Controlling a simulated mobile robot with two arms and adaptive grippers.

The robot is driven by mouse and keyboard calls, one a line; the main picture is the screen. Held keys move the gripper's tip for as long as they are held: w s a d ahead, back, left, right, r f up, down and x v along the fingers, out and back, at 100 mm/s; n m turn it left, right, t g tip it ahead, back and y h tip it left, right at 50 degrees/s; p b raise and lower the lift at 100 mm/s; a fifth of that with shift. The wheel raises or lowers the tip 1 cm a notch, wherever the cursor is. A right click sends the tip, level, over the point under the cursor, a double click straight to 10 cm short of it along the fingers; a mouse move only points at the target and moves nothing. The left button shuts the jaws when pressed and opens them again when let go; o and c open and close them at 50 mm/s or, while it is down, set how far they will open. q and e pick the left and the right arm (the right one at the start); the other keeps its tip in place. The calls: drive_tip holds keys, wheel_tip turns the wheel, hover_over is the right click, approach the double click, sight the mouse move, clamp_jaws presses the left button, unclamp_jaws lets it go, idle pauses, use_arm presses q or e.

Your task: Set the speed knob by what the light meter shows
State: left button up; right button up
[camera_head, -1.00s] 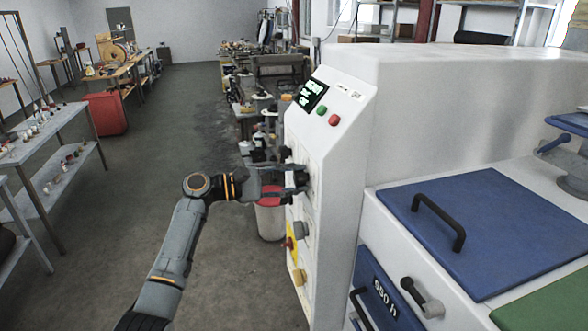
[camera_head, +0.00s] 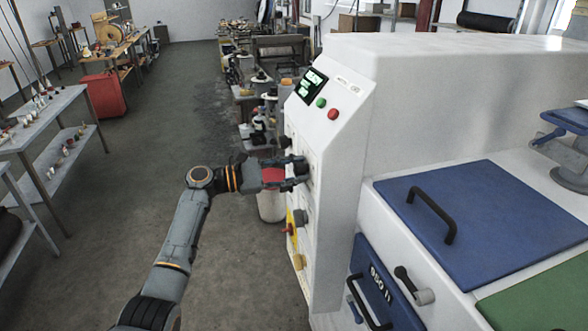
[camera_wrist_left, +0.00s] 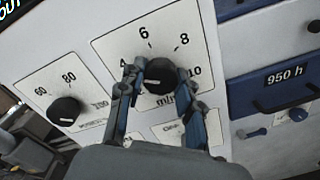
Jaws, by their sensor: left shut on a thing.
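The speed knob (camera_wrist_left: 161,76) is black and round with a white mark, on a white plate printed 6, 8, 10 and m/min, in the left wrist view. My left gripper (camera_head: 298,172) is at the machine's front panel, its two fingers on either side of this knob and shut on it. The exact value under the mark is hard to read. A screen (camera_head: 312,86) with green text sits at the top of the panel; its text is too small to read. I cannot make out a light meter. My right gripper is not in view.
A second black knob (camera_wrist_left: 65,111) with a 60, 80 scale is left of the speed knob. Green (camera_head: 321,102) and red (camera_head: 333,114) buttons sit below the screen. A blue drawer (camera_head: 378,272) marked 950 h is to the right.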

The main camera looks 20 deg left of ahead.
use_arm(q)
drive_tip(key=o, duration=1.2)
drive_tip(key=shift+c, duration=0.2)
drive_tip(key=v, duration=1.2)
drive_tip(key=shift+w+a+f, duration=0.1)
